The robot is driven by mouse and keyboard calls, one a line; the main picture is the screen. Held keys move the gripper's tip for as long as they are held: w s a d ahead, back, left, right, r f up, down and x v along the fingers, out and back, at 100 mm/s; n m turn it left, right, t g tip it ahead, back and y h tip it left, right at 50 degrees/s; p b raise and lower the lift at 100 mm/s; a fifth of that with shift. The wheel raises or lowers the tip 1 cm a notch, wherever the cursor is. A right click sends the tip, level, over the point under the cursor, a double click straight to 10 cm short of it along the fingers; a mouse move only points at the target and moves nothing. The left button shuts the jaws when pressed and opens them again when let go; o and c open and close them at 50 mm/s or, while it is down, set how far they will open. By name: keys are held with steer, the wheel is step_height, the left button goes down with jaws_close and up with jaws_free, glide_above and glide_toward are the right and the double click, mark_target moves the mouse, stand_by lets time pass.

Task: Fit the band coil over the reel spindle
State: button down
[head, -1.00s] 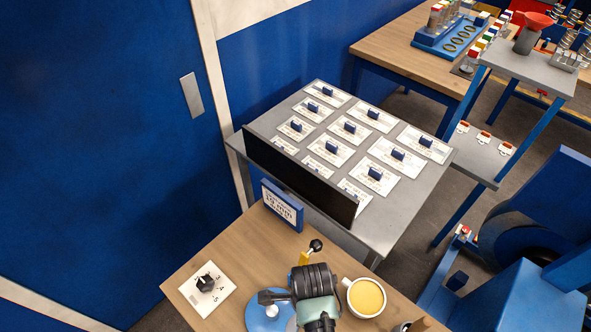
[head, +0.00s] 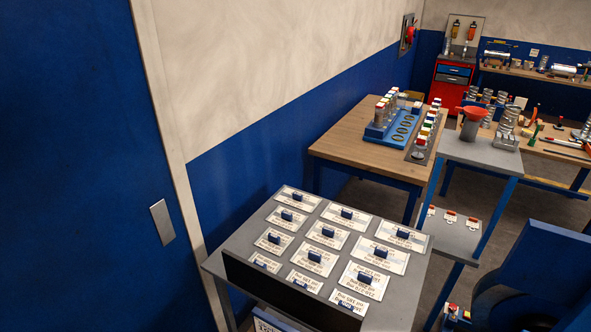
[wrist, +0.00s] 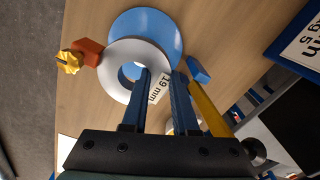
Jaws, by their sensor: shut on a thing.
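The band coil (wrist: 117,58), a pale ring with a "19 mm" label, shows in the wrist view. My gripper (wrist: 160,74) is shut on its wall, with one dark blue finger in the hole and the other outside. The coil overlaps a light blue round reel plate (wrist: 160,24) on the wooden bench. I cannot tell whether the coil touches the plate. I cannot make out the spindle; the coil and fingers may hide it. The head view shows neither coil, reel nor gripper.
An orange block (wrist: 88,50) with a yellow knob, a small blue block (wrist: 198,70) and a yellow bar (wrist: 208,108) stand near the coil. A blue-framed sign (wrist: 298,48) is at right. In the head view, a grey table (head: 225,250) holds several labelled cards.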

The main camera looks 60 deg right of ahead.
steer(key=shift+f+b, duration=2.9)
steer(key=shift+b, duration=0.1)
steer(key=shift+s+a+f+b, duration=0.25)
steer(key=shift+s+f+b, duration=0.1)
steer(key=shift+f+b, duration=0.35)
steer(key=shift+s+a+f+b, duration=0.2)
steer(key=shift+s+f+b, duration=0.1)
steer(key=shift+f+b, duration=0.4)
steer(key=shift+w+d+f+b, duration=0.1)
steer(key=shift+f+b, duration=0.2)
steer(key=shift+f, duration=0.2)
steer(key=c, duration=0.6)
jaws_free()
steer(key=r, duration=0.2)
steer(key=w+r, duration=0.1)
steer(key=r, duration=0.1)
steer(key=d+r, duration=0.1)
steer(key=r, duration=0.1)
steer(key=shift+w+r, duration=0.2)
steer(key=shift+w, duration=0.15)
steer(key=shift+t+h, duration=0.3)
steer(key=shift+t, duration=0.1)
steer(key=r, duration=1)
steer(key=shift+s+d+r, duration=0.15)
steer(key=shift+s+d, duration=0.1)
steer(key=shift+s+r, duration=0.2)
steer(key=shift+r, duration=0.3)
